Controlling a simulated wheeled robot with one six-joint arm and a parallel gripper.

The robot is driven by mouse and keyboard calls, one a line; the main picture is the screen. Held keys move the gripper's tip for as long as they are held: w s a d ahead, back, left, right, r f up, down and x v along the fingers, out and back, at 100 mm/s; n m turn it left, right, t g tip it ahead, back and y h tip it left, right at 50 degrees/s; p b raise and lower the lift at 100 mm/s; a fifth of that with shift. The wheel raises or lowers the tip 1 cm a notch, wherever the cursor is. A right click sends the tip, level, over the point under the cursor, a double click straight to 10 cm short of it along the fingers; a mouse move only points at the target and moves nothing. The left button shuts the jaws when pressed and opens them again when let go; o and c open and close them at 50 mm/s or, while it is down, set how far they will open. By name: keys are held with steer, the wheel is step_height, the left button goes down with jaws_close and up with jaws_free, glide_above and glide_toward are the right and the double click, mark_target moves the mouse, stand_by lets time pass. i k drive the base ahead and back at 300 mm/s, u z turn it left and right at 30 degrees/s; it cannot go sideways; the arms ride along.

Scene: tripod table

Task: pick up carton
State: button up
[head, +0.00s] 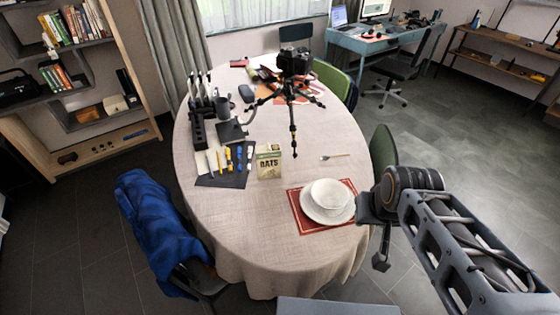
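The carton (269,163) is a small upright box with "OATS" on its front. It stands on the oval, cloth-covered table (225,215), near the middle of its near half. My gripper (380,258) is at the table's right edge, to the right of and nearer than the carton, and well apart from it. It points downward beside the plate. Its fingers are small and dark, and their opening cannot be made out. No object shows in it.
A white bowl and plate (343,214) on a red mat (299,212) lie between my gripper and the carton. A fork (335,156) is right of the carton. A black tripod (293,115) stands behind it. A dark mat with pens (207,180) is to its left. Chairs surround the table.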

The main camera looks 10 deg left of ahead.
mark_target(268, 156)
steer(key=z, duration=2.35)
steer(key=k, duration=2.65)
steer(key=u, duration=2.45)
steer(key=i, duration=1)
